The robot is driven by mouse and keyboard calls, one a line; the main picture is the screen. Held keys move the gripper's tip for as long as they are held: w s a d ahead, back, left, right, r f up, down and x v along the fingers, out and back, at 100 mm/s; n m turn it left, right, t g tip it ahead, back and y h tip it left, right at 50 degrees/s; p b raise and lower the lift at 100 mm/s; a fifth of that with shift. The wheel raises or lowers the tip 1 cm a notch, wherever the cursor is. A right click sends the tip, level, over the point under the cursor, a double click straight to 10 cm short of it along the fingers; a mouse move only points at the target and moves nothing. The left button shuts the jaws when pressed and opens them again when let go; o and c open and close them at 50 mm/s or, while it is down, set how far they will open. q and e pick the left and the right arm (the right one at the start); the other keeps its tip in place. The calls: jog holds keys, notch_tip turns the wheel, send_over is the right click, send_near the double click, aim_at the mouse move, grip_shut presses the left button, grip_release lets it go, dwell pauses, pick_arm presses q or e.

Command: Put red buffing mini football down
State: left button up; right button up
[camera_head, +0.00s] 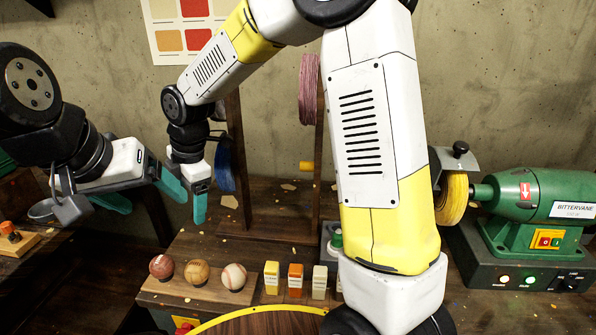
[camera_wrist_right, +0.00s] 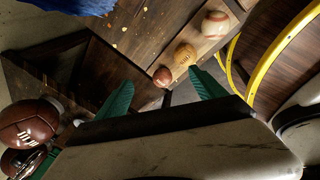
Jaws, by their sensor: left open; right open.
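A small reddish-brown ball (camera_head: 161,267), which I take to be the red mini football, sits at the left end of a row on a wooden board. It also shows in the right wrist view (camera_wrist_right: 163,76), beyond and between the two teal fingers. My right gripper (camera_head: 198,207) is open and empty, hanging above and behind the row, apart from the balls. It also shows in the right wrist view (camera_wrist_right: 161,95). My left gripper (camera_head: 146,194) is open and empty at the left, its teal fingers spread.
A tan ball (camera_head: 197,272) and a white baseball (camera_head: 234,276) share the board. Labelled blocks (camera_head: 295,280) stand right of them. A green buffing machine (camera_head: 540,205) with a yellow wheel (camera_head: 453,198) is at the right. A larger brown ball (camera_wrist_right: 28,123) shows in the wrist view.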

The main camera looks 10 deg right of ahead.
jog(key=s+d+r+m+t, duration=0.1)
jog(key=s+d+r+m, duration=0.3)
jog(key=d, duration=0.3)
jog(key=s+d+r+m+t, duration=0.1)
jog(key=s+d+r+m, duration=0.1)
jog(key=d+r+m, duration=0.35)
jog(key=s+d+r+m+t, duration=0.1)
jog(key=s+d+r+m, duration=0.15)
jog(key=d+m, duration=0.45)
jog(key=s+d+m+t, duration=0.1)
jog(key=s+d+m, duration=0.5)
jog(key=s+m, duration=0.1)
jog(key=shift+s+d+r+t, duration=0.25)
jog(key=shift+d+r+t, duration=0.1)
jog(key=shift+d+t, duration=0.05)
jog(key=shift+m, duration=0.25)
